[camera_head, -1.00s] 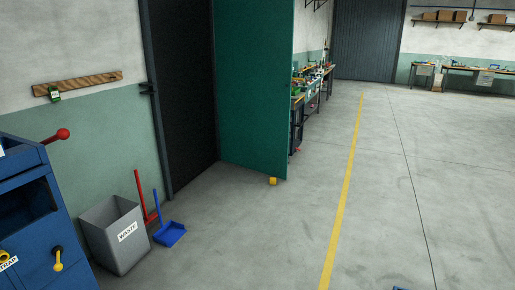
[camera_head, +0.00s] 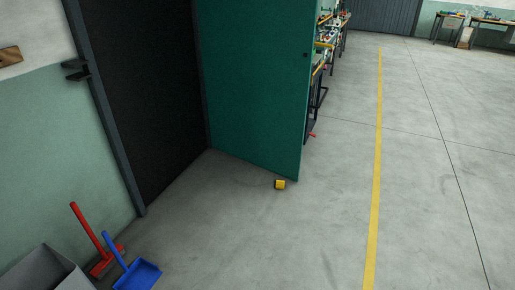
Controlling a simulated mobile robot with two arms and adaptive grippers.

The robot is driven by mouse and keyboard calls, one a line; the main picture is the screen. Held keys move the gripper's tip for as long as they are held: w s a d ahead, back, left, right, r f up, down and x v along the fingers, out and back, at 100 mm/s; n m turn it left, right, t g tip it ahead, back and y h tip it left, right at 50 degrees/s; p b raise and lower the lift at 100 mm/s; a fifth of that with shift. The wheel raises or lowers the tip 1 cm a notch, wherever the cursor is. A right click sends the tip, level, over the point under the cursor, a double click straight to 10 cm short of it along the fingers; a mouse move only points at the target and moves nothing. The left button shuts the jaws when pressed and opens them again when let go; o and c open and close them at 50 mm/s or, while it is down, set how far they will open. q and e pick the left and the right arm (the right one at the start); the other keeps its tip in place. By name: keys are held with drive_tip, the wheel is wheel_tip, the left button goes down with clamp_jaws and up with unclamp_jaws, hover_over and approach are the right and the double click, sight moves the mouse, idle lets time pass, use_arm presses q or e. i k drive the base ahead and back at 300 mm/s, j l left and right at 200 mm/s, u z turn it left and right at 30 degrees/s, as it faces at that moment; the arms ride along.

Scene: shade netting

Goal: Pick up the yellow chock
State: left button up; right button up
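The small yellow chock (camera_head: 280,184) sits on the concrete floor in the head view, close to the bottom free edge of the open green door (camera_head: 252,85). It looks yellow with a darker side. I cannot tell whether it touches the door. Neither of my grippers shows in the head view.
A grey bin (camera_head: 45,272), a red-handled broom (camera_head: 90,235) and a blue dustpan (camera_head: 138,274) stand at the lower left by the wall. Workbenches (camera_head: 325,50) line the wall behind the door. The floor right of the chock, across the yellow line (camera_head: 375,190), is clear.

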sight(279, 183)
drive_tip(key=i+z, duration=0.15)
drive_tip(key=i, duration=0.45)
drive_tip(key=i+j+z, duration=0.15)
drive_tip(key=i, duration=0.45)
drive_tip(key=i+j+z, duration=0.2)
drive_tip(key=z, duration=0.2)
drive_tip(key=i+j+z, duration=0.35)
drive_tip(key=k+l, duration=0.05)
drive_tip(key=k, duration=0.05)
